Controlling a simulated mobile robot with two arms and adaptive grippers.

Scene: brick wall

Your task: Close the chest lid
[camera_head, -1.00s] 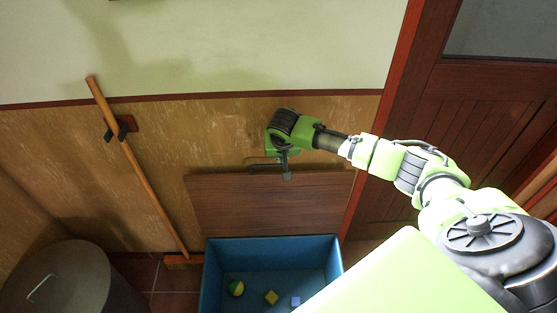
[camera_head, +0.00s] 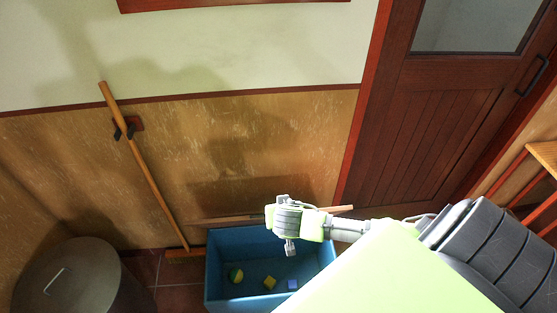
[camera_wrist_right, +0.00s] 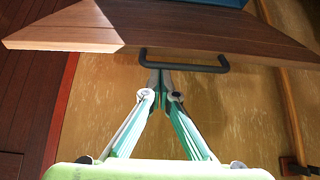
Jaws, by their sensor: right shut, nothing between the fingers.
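The blue chest (camera_head: 213,275) stands on the floor, with a ball and small blocks inside. Its brown wooden lid (camera_head: 341,209) shows nearly edge-on above the chest's back side, still raised, with the chest interior open to view. My right gripper (camera_head: 290,248) is in front of the lid's edge in the head view and hides part of it. In the right wrist view the lid (camera_wrist_right: 205,36) and its dark bar handle (camera_wrist_right: 190,64) lie just beyond my right gripper (camera_wrist_right: 160,82). Its fingers are together and empty, with the tips at the handle. My left gripper is not in view.
A grey round bin (camera_head: 70,280) stands at the left. A wooden stick (camera_head: 150,180) leans in a wall holder. The panelled wall (camera_head: 230,130) is close behind the chest. A brown door (camera_head: 430,140) and wooden furniture (camera_head: 540,155) are at the right.

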